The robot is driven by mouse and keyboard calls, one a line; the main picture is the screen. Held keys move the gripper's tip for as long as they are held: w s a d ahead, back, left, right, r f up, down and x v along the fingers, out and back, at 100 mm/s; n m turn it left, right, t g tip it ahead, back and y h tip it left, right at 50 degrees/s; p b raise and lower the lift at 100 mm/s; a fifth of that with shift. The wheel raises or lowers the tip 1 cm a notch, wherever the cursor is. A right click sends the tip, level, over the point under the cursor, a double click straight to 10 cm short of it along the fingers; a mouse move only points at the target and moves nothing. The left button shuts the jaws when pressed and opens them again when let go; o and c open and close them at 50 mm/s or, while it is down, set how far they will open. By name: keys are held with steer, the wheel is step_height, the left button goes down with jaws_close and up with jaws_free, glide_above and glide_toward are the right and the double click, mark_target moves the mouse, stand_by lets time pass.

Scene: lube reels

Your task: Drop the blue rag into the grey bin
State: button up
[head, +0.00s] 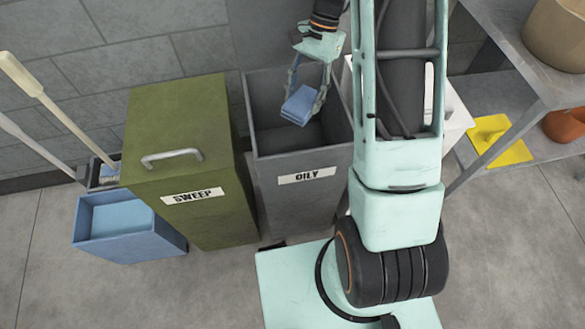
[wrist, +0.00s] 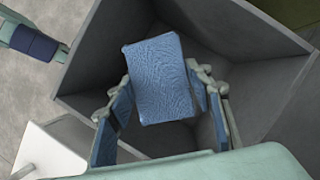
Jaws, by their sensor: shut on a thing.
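The blue rag (head: 300,104) is a folded pad held between the fingers of my gripper (head: 306,92). In the wrist view the rag (wrist: 160,78) sits between the two blue-padded fingers of my gripper (wrist: 163,110). The grey bin (head: 303,175) is open-topped and carries a label reading OILY. The rag and my fingertips are over the bin's opening in both views. In the wrist view the grey walls of the bin (wrist: 95,60) surround the rag. I cannot tell exactly how high the rag is against the rim.
A closed green bin (head: 187,170) labelled SWEEP stands left of the grey bin. A blue open box (head: 127,235) and brush handles are further left. A white container (head: 457,120) stands to the right, beside a shelf (head: 545,75) with a yellow item (head: 497,140).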

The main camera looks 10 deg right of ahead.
steer(key=o, duration=1.2)
steer(key=shift+v, duration=3.75)
steer(key=shift+r, duration=0.1)
